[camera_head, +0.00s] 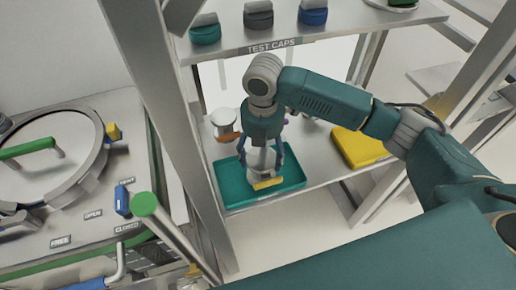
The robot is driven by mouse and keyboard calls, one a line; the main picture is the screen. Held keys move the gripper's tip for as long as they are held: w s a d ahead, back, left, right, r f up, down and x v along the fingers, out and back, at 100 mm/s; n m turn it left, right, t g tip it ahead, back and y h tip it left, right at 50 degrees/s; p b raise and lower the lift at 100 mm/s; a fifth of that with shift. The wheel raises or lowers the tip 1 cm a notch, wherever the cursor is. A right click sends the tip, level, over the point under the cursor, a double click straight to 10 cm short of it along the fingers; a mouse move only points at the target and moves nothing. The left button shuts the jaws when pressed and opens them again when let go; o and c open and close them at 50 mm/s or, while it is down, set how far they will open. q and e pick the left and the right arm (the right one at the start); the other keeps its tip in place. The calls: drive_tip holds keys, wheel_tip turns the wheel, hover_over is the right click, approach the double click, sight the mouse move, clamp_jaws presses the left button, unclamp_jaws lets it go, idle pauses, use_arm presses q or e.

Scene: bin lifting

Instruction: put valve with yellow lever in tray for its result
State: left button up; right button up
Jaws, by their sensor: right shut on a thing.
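My right gripper (262,158) points down over the teal tray (230,196) on the lower shelf. It is shut on the valve (264,167), a pale metallic body with a yellow lever (268,184) at its front, lower side. The valve shows within the tray's outline; I cannot tell whether it touches the tray floor. The fingers partly hide the valve body. My left gripper is not in view.
A yellow tray (358,148) is at the right of the same shelf. A pale part with an orange-brown base (226,125) stands behind the teal tray. The upper shelf (330,33), marked TEST CAPS, holds several caps. Metal posts flank the shelves. A bench (70,222) stands left.

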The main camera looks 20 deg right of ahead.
sight(258, 149)
drive_tip(key=w, duration=0.3)
drive_tip(key=shift+w+a+p, duration=0.1)
drive_tip(key=shift+w+p, duration=0.2)
drive_tip(key=shift+p, duration=0.05)
wheel_tip(258, 149, down, 2)
drive_tip(key=shift+s+f+p, duration=0.1)
drive_tip(key=shift+f+p, duration=0.15)
drive_tip(key=shift+p, duration=0.6)
drive_tip(key=shift+f, duration=0.45)
drive_tip(key=o, duration=1.9)
drive_tip(key=shift+f, duration=0.1)
drive_tip(key=shift+o, duration=0.2)
drive_tip(key=shift+s, duration=0.1)
wheel_tip(258, 149, up, 11)
drive_tip(key=b, duration=0.4)
drive_tip(key=shift+f, duration=0.1)
drive_tip(key=shift+r, duration=0.7)
